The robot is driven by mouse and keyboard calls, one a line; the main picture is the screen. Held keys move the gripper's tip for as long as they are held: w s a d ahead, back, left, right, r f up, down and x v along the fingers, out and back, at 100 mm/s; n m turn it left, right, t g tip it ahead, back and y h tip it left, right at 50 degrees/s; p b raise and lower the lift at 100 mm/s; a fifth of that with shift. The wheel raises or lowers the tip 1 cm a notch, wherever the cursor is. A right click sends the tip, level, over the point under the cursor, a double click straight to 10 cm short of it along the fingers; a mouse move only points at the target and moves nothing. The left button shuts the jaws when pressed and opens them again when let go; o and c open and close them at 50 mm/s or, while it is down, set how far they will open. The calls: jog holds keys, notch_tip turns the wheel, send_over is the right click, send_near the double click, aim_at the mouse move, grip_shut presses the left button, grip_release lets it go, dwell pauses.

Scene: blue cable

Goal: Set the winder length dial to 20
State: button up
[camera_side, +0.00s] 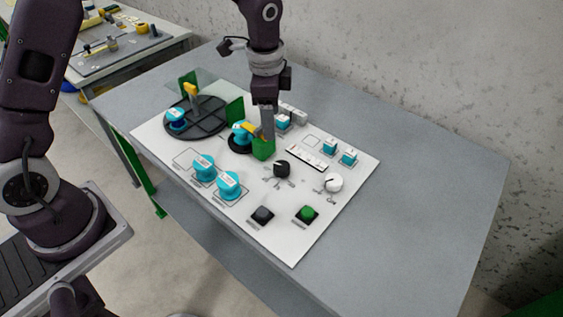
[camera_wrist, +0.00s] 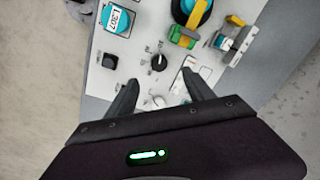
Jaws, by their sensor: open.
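Two round dials sit on the white panel (camera_side: 285,225). One is a black dial (camera_side: 282,169) with a pointer and printed marks around it; the other is a white dial (camera_side: 333,182) to its right. The print is too small to tell which is the length dial or what it reads. In the wrist view the black dial (camera_wrist: 159,62) lies ahead of the fingertips, and the white dial (camera_wrist: 158,101) shows between the fingers, near the gripper body. My gripper (camera_side: 268,138) is open and empty above the panel; its spread fingers show in the wrist view (camera_wrist: 160,86).
A green block with a yellow part (camera_side: 263,149) stands close by my gripper. Blue spools (camera_side: 204,167) sit at the panel's left. A black button (camera_side: 262,215) and a green button (camera_side: 306,214) are at the front. A dark round tray (camera_side: 196,124) is at the back left. The right tabletop is clear.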

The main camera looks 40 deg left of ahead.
jog(key=m+g, duration=0.1)
jog(key=m, duration=0.1)
send_over(282, 165)
notch_tip(282, 165, down, 9)
jog(key=shift+f, duration=0.1)
notch_tip(282, 165, down, 7)
jog(key=shift+r, duration=0.1)
grip_shut()
